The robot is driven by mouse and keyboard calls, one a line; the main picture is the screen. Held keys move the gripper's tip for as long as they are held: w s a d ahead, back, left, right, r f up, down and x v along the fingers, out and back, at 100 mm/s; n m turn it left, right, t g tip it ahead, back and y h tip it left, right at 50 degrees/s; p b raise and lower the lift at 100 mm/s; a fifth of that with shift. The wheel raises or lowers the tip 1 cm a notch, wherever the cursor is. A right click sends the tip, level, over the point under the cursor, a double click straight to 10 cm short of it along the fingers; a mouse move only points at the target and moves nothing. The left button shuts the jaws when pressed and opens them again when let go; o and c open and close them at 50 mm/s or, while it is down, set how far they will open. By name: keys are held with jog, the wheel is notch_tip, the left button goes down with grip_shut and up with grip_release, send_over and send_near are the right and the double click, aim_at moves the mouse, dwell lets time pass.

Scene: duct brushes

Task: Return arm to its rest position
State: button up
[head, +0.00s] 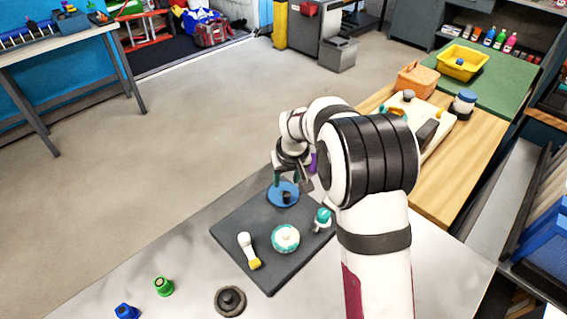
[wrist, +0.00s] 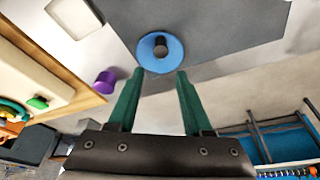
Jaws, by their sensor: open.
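My arm is stretched over the workbench. My gripper (head: 287,182) has its green fingers spread, with nothing seen between them. It is above a blue disc (head: 278,200) with a dark knob, which sits at the far corner of a dark grey mat (head: 262,225). In the wrist view my gripper (wrist: 160,72) is open, and the blue disc (wrist: 146,46) lies just beyond the fingertips on the mat (wrist: 225,30). I cannot tell the height gap between fingers and disc. The arm hides part of the bench to the right.
The mat also holds a white and yellow brush (head: 247,250), a teal and white round piece (head: 285,239) and a teal piece (head: 323,217). A purple piece (wrist: 105,84) stands near the wooden bench. Green (head: 163,287), blue (head: 126,312) and dark (head: 230,301) pieces stand left.

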jog(key=s+d+r+m+g, duration=0.15)
jog(key=s+r, duration=0.25)
jog(key=s, duration=0.4)
jog(key=s+d+r+m, duration=0.2)
jog(key=s+d+r, duration=0.1)
jog(key=s, duration=0.4)
jog(key=s+d+r+m+g, duration=0.15)
jog(key=s+r, duration=0.25)
jog(key=s, duration=0.4)
jog(key=s+m+y, duration=0.1)
jog(key=s+m, duration=0.2)
jog(key=s, duration=1)
jog(key=shift+s+d+f+m, duration=0.15)
jog(key=shift+s+f+m, duration=0.15)
jog(key=shift+s+f, duration=0.1)
jog(key=shift+c, duration=0.2)
